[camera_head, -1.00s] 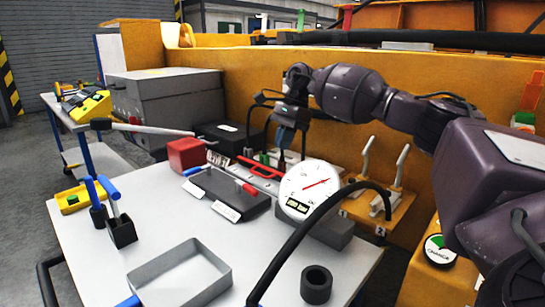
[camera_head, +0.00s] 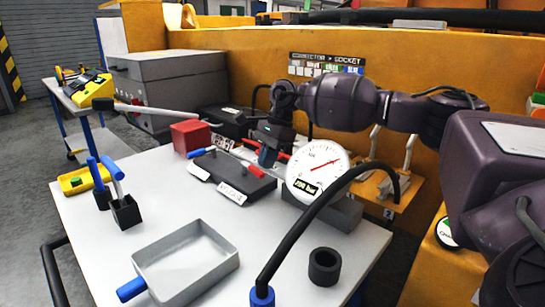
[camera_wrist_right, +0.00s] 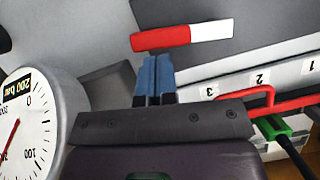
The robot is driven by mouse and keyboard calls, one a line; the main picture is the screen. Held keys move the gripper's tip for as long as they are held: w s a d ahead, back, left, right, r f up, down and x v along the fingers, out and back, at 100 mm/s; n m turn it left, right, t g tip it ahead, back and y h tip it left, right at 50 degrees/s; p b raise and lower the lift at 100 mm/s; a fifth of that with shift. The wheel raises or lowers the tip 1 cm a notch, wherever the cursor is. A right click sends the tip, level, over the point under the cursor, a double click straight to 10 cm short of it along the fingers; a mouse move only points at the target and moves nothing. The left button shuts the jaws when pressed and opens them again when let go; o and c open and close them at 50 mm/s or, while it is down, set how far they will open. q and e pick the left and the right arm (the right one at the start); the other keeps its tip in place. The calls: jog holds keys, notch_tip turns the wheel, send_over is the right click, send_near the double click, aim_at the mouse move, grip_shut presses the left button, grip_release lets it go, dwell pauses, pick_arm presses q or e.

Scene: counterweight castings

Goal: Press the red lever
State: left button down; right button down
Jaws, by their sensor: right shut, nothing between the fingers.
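The red lever (camera_head: 256,171) lies nearly flat on a dark block on the white table. In the right wrist view its red grip and white shank (camera_wrist_right: 165,39) lie just beyond my fingertips. My right gripper (camera_head: 266,158) is shut and empty, its blue fingers (camera_wrist_right: 155,66) pointing at the red grip from above. A small gap seems to remain, but I cannot tell for sure whether they touch. A blue-gripped lever (camera_head: 197,153) sits at the left of the same block. My left gripper is out of view.
A round pressure gauge (camera_head: 318,172) stands close right of the lever. A black hose (camera_head: 320,203) arches over the table in front. A red box (camera_head: 190,137), a grey tray (camera_head: 225,240) and a black ring (camera_head: 324,266) stand nearby. A numbered rail with a red handle (camera_wrist_right: 268,96) lies behind.

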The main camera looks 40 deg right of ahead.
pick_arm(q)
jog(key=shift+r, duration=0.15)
pick_arm(e)
jog(key=shift+a+r+p, duration=0.15)
jog(key=shift+a+p, duration=0.05)
jog(key=shift+p, duration=0.1)
jog(key=shift+s+a+m, duration=0.1)
jog(key=shift+m, duration=0.3)
pick_arm(q)
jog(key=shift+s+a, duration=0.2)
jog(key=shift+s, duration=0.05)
jog(key=shift+p, duration=0.45)
pick_arm(e)
jog(key=shift+a+m+t, duration=0.2)
jog(key=shift+m+t, duration=0.1)
jog(key=shift+m, duration=0.1)
